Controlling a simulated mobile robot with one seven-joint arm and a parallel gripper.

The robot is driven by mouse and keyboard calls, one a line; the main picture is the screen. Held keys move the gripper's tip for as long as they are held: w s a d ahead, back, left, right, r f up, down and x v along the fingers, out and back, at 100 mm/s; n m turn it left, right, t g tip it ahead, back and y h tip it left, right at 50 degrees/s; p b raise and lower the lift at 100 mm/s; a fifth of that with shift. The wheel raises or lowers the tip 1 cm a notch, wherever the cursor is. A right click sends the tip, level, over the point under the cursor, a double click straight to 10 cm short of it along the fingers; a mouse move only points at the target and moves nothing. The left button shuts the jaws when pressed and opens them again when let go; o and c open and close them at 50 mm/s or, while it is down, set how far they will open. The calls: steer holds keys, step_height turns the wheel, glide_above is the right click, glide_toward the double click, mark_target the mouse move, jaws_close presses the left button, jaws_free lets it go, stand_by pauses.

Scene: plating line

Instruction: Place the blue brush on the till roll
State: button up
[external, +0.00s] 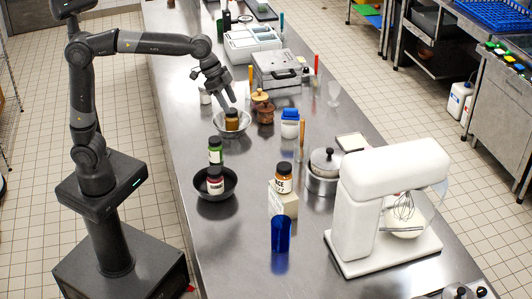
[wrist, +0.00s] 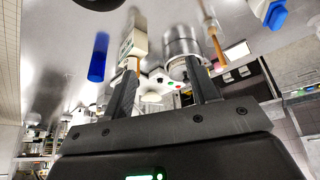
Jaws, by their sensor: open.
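My gripper (external: 227,103) is above the metal bowl (external: 222,131) that holds an amber jar (external: 232,122). Its two fingers stand apart and empty in the wrist view (wrist: 163,85). I cannot make out a blue brush for certain. A thin upright blue-teal stick (external: 281,21) stands at the far end of the counter, too small to tell its kind. I cannot make out a till roll either. A plain blue cylinder (external: 281,234) stands near the front; it also shows in the wrist view (wrist: 98,57).
A dark bowl (external: 203,192) with jars stands left of a jar on a pale box (external: 290,205). A lidded pot (external: 322,184) and white mixer (external: 385,195) are at right. The left counter edge is mostly clear.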

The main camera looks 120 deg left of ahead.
steer(key=s+d+f+m, duration=0.2)
steer(key=s+d, duration=1)
steer(key=d, duration=0.5)
steer(key=s+d+f, duration=0.3)
steer(key=s+f, duration=0.1)
steer(key=s, duration=0.2)
steer(key=s+d+f+m, duration=0.1)
steer(key=s+d+f, duration=0.2)
steer(key=s, duration=0.3)
steer(key=shift+s+d+f+t+h, duration=0.3)
steer(key=shift+d+f+h, duration=0.1)
steer(key=shift+d, duration=0.4)
